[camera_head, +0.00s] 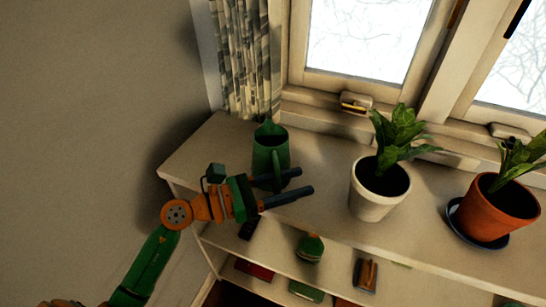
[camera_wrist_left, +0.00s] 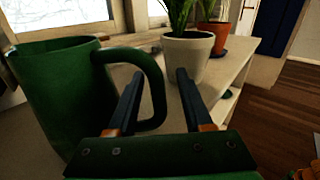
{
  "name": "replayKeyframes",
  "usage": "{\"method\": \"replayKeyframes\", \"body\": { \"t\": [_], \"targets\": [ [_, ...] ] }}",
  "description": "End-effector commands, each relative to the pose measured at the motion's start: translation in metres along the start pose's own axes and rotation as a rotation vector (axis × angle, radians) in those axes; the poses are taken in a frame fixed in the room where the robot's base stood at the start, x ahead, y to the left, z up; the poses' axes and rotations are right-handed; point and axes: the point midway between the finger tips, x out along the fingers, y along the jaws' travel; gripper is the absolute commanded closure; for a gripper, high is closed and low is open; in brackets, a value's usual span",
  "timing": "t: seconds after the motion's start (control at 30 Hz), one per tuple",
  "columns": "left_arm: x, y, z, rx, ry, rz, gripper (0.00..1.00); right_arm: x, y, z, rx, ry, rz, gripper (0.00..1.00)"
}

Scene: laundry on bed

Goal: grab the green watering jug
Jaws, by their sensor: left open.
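The green watering jug (camera_head: 270,146) stands upright on the white shelf top below the window, near its left end. It also shows large in the left wrist view (camera_wrist_left: 57,98), with its handle (camera_wrist_left: 155,85) on the right side. My left gripper (camera_head: 300,182) is open, in front of the jug in the head view, its fingers pointing right. In the left wrist view, the left gripper (camera_wrist_left: 157,82) has one finger overlapping the handle loop and the other to the right of it. I cannot tell whether a finger touches the handle. My right gripper is not in view.
A white pot (camera_head: 372,203) with a leafy plant stands to the right of the jug. A terracotta pot (camera_head: 497,215) on a dark saucer is further right. The shelf top (camera_head: 317,165) is bare between jug and white pot. A curtain (camera_head: 245,60) hangs behind the jug.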

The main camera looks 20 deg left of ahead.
Motion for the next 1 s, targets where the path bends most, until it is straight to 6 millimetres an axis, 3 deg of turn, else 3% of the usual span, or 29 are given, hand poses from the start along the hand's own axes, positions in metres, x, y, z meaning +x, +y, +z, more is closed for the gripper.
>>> {"method": "replayKeyframes", "body": {
  "t": [0.17,0.37,1.0],
  "targets": [
    [0.0005,0.0002,-0.0014,-0.001,0.0,0.001,0.49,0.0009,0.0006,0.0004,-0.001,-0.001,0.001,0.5],
    [0.0003,0.0002,-0.0013,-0.001,0.0,0.001,1.0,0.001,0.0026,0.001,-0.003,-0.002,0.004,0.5],
    [0.0001,0.0002,-0.0012,-0.002,0.0,0.001,1.0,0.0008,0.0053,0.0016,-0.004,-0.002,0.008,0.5]
  ]
}}
